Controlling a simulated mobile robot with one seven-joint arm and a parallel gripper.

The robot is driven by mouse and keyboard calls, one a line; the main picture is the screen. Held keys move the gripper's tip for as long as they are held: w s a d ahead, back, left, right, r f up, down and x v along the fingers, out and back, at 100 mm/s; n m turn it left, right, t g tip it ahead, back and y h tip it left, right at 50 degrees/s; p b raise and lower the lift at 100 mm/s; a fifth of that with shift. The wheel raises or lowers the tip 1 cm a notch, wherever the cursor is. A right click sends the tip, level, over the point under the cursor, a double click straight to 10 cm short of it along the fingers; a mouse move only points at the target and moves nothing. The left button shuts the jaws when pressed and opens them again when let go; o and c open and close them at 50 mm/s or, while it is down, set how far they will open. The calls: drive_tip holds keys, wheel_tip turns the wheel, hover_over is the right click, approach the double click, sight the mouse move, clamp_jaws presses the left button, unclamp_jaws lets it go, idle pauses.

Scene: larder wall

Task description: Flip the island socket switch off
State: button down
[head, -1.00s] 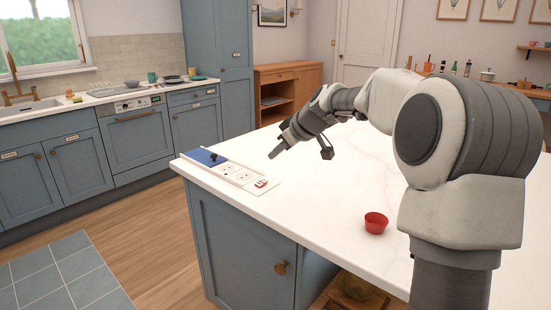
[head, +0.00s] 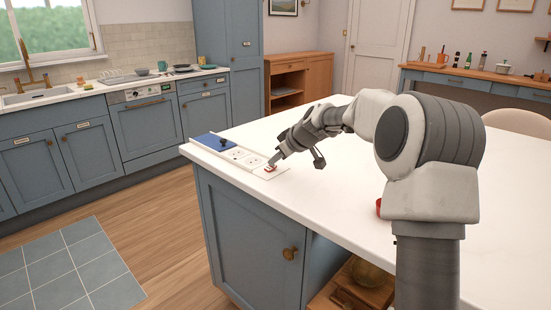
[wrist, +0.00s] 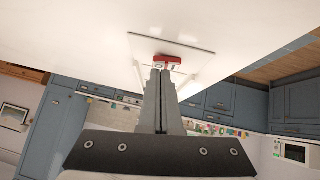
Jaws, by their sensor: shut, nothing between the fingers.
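The island socket switch is a small red rocker (head: 271,168) on a white plate (head: 262,174) at the near end of the socket strip on the island's left edge. My gripper (head: 272,163) is shut, its fingertips right at the red switch. In the wrist view the closed fingertips (wrist: 160,72) point at the red switch (wrist: 168,59), which shows just beyond them. I cannot tell whether they touch it. The fingers hide part of the switch and plate, and its on or off position is not clear.
Two white sockets (head: 245,157) and a blue panel (head: 214,142) with a dark knob sit farther along the strip. The rest of the white island top (head: 340,190) is clear.

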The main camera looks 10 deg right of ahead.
drive_tip(key=shift+w+d+f+m+g+y+p, duration=0.25)
drive_tip(key=shift+m+g+y+p, duration=0.2)
drive_tip(key=shift+p, duration=0.25)
drive_tip(key=shift+s+f, duration=0.1)
drive_tip(key=shift+f, duration=0.15)
drive_tip(key=shift+s+f, duration=0.1)
drive_tip(key=shift+s+a+f+b, duration=0.15)
drive_tip(key=shift+a+b, duration=0.15)
drive_tip(key=shift+b, duration=0.2)
drive_tip(key=shift+s+a, duration=0.35)
drive_tip(key=shift+a, duration=0.05)
drive_tip(key=p+v, duration=0.2)
drive_tip(key=v, duration=1.6)
drive_tip(key=shift+w+d+r, duration=0.2)
drive_tip(key=shift+w+r, duration=0.05)
drive_tip(key=shift+w, duration=0.05)
